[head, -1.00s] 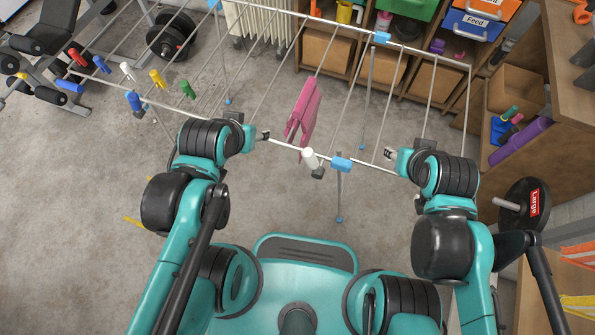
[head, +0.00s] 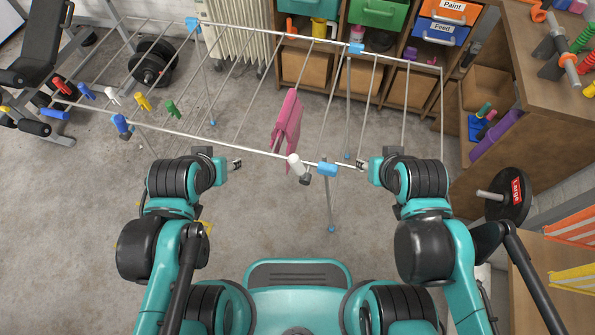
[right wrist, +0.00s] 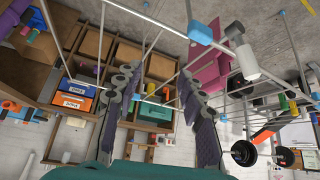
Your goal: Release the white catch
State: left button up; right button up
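The white catch (head: 294,164) is a short white cylinder with a dark base on the near rail of the drying rack (head: 240,148). It sits between a pink cloth (head: 288,120) and a light-blue rail joint (head: 327,169). It also shows in the right wrist view (right wrist: 247,62), to the right of my fingers. My left gripper (head: 237,164) is left of the catch and apart from it; its finger gap is too small to judge. My right gripper (head: 361,165) is right of the catch, beyond the blue joint. Its fingers (right wrist: 155,85) are spread and empty in the right wrist view.
Coloured pegs (head: 143,101) and a blue catch (head: 122,125) line the rack's left end. A rack leg (head: 330,205) stands below the blue joint. Shelves with bins (head: 378,12) are behind; a weight plate (head: 507,193) is at right.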

jog(key=c, duration=0.5)
jog(key=shift+w+r, duration=0.1)
grip_shut()
jog(key=w+a+m+g+y+p, duration=0.2)
jog(key=w+a+m+g+p, duration=0.1)
jog(key=m, duration=0.6)
jog(key=w+a+r+m+g+y+p, duration=0.1)
jog(key=w+a+m+g+y+p, duration=0.2)
jog(key=m, duration=0.6)
jog(key=shift+w+a+r+g+p, duration=0.15)
jog(key=shift+w+r+g+p, duration=0.3)
jog(key=shift+g+p, duration=0.9)
jog(key=shift+w+f+t, duration=0.1)
jog(key=shift+f+t, duration=0.05)
jog(key=shift+t, duration=0.1)
